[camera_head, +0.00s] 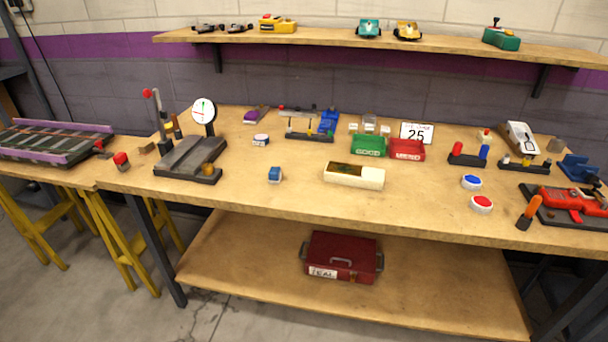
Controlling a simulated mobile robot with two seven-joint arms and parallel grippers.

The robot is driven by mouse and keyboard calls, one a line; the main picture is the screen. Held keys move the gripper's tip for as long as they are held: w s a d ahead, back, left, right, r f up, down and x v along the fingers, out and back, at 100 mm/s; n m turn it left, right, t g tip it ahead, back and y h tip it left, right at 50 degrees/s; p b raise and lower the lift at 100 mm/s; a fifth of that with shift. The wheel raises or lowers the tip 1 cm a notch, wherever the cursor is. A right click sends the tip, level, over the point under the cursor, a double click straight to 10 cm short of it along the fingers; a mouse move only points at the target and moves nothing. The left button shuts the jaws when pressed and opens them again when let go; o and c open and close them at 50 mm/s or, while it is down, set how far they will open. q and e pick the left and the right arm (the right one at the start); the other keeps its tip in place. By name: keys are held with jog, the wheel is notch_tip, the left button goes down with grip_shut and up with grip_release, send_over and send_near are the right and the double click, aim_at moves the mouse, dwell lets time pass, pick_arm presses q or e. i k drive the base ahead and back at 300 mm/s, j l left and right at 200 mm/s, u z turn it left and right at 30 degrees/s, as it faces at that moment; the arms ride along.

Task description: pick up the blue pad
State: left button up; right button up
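A round blue pad (471,182) with a white rim lies flat on the right half of the workbench. A similar round red pad (481,203) lies just in front of it, a little to the right. Nothing covers the blue pad, and bare wood surrounds most of it. Neither of my grippers shows in the head view.
An orange-handled tool (530,212) and a red device (572,203) stand right of the pads.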

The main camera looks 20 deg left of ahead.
aim_at(275, 175)
jog(key=j+z, duration=0.9)
jog(key=j, duration=0.25)
jog(key=j+z, duration=0.45)
jog(key=k+j, duration=0.05)
